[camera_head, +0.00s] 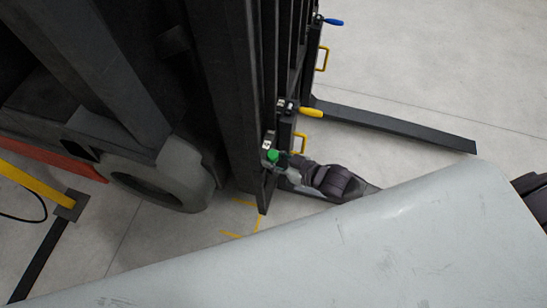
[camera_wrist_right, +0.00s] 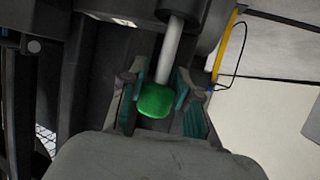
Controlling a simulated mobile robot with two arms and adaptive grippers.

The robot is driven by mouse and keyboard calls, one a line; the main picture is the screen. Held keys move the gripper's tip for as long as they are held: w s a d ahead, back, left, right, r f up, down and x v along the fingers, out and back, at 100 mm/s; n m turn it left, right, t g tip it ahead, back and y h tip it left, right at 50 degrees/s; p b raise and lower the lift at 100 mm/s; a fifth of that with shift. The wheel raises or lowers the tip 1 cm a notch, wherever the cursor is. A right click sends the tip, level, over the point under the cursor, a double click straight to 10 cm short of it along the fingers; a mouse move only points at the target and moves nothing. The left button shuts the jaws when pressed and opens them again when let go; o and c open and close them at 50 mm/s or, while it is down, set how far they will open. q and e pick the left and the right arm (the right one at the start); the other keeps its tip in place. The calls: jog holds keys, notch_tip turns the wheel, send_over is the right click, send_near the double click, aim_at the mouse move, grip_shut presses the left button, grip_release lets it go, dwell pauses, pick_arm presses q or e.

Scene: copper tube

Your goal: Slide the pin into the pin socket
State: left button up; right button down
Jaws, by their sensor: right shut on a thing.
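The pin has a green knob (camera_head: 273,155) in the head view, beside the black mast of a forklift. In the wrist view the green knob (camera_wrist_right: 155,101) sits between the teal pads of my right gripper (camera_wrist_right: 157,88), which is shut on it. A pale shaft (camera_wrist_right: 170,50) runs up from the knob to a dark cylinder (camera_wrist_right: 180,8), which looks like the socket. How deep the shaft sits in it, I cannot tell. My right gripper (camera_head: 284,163) shows small in the head view, at the mast's lower end. My left gripper is not in view.
The black mast (camera_head: 232,90) and a grey wheel (camera_head: 165,185) stand left of the gripper. A yellow handle (camera_head: 311,112), a blue handle (camera_head: 333,21) and a fork (camera_head: 400,125) lie beyond. Concrete floor (camera_head: 430,60) is clear at the upper right.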

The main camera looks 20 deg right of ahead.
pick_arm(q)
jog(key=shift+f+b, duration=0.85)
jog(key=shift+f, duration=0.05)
pick_arm(e)
jog(key=shift+f, duration=1.2)
